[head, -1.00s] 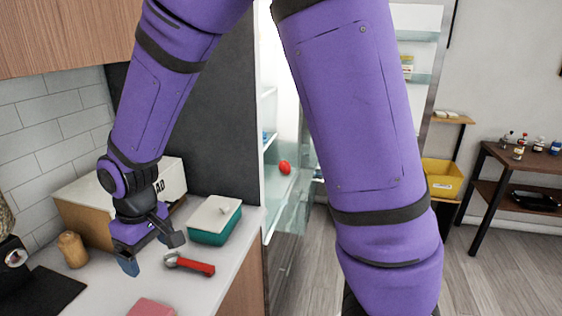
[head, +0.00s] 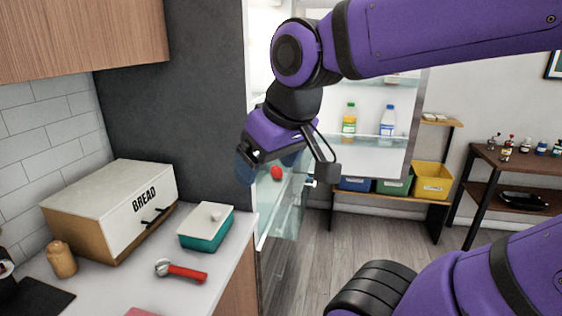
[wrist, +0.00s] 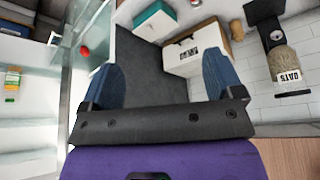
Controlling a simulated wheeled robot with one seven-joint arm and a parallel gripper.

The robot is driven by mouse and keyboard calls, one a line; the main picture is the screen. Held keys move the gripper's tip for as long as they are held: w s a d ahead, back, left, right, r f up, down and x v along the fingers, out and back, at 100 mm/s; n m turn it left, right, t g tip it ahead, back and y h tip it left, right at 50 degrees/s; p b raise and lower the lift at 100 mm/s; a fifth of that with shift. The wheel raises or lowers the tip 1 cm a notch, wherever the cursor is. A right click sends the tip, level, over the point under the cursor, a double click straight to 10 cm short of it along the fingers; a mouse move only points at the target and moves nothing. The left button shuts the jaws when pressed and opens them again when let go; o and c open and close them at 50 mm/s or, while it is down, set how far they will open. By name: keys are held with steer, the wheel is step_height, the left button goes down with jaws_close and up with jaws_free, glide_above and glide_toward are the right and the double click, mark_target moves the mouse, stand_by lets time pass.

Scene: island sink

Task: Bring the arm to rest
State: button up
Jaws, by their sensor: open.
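My gripper (head: 268,165) is open and empty, with its two blue fingertips spread apart. In the head view it hangs in front of the open fridge (head: 264,222), to the right of the counter and above its height. My purple arm reaches in from the right side of the picture. In the wrist view my gripper (wrist: 163,80) also shows apart, with nothing between its fingers.
The fridge door (head: 370,155) stands open behind my gripper, with bottles on it. A red round item (head: 277,173) sits on a fridge shelf. The counter holds a bread box (head: 115,205), a teal container (head: 206,230) and a red-handled tool (head: 185,272).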

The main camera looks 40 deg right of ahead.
steer(key=shift+s+d+r, duration=0.1)
steer(key=shift+s+d, duration=0.15)
steer(key=shift+s, duration=0.25)
steer(key=shift+s+d+r, duration=0.1)
steer(key=shift+s+d, duration=0.1)
steer(key=shift+s, duration=0.3)
stand_by(0.7)
